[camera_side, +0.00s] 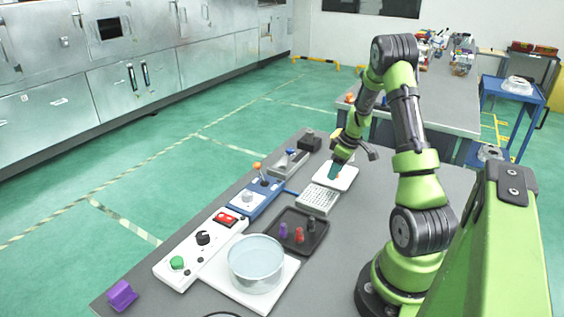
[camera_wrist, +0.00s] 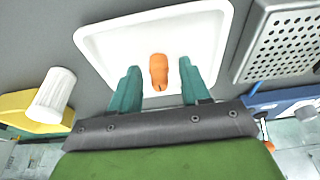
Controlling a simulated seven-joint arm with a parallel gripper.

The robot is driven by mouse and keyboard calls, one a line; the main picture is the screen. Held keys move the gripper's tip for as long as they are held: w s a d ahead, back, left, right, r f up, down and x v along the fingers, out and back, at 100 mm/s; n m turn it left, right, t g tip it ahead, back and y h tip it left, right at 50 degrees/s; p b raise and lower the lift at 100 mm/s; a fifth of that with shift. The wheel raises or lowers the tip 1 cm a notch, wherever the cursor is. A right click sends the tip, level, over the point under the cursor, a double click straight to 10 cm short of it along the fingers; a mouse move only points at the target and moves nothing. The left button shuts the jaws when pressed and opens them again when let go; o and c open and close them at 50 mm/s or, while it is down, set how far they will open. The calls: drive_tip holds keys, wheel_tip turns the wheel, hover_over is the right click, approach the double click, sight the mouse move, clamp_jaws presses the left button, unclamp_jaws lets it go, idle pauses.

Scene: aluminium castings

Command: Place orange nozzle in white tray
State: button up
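The white tray (camera_wrist: 100,42) is shallow, with a raised rim, and fills the upper middle of the wrist view. It also shows in the side view (camera_side: 347,181), under my gripper. The orange nozzle (camera_wrist: 159,73) is within the tray's outline in the wrist view, between my two teal fingers. My gripper (camera_wrist: 158,66) is open, with a visible gap on each side of the nozzle. In the side view my gripper (camera_side: 335,172) points down at the tray and the nozzle is hidden. I cannot tell whether the nozzle touches the tray floor.
A perforated block (camera_side: 318,199) stands beside the tray. A dark tray (camera_side: 313,218) holds small purple and red pieces. A glass bowl (camera_side: 256,263) sits on a white plate. Control boxes (camera_side: 204,239) line the table's left edge. A white cylinder (camera_wrist: 52,95) is near the tray.

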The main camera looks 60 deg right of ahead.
drive_tip(key=v, duration=1.2)
drive_tip(key=w+a+r+t, duration=0.1)
drive_tip(key=w+a+r, duration=0.45)
drive_tip(key=a, duration=0.55)
drive_tip(key=s+a+r+m+t, duration=0.1)
drive_tip(key=s+a+r, duration=0.1)
drive_tip(key=a, duration=0.7)
drive_tip(key=s+a+r+m+t+y, duration=0.1)
drive_tip(key=s+a+r, duration=0.1)
drive_tip(key=a, duration=0.7)
drive_tip(key=s+a+r+m+t+y, duration=0.1)
drive_tip(key=s+a+r+m, duration=0.1)
drive_tip(key=a, duration=0.7)
drive_tip(key=shift+s+a+r, duration=0.25)
drive_tip(key=shift+s+a, duration=0.1)
drive_tip(key=shift+a, duration=0.05)
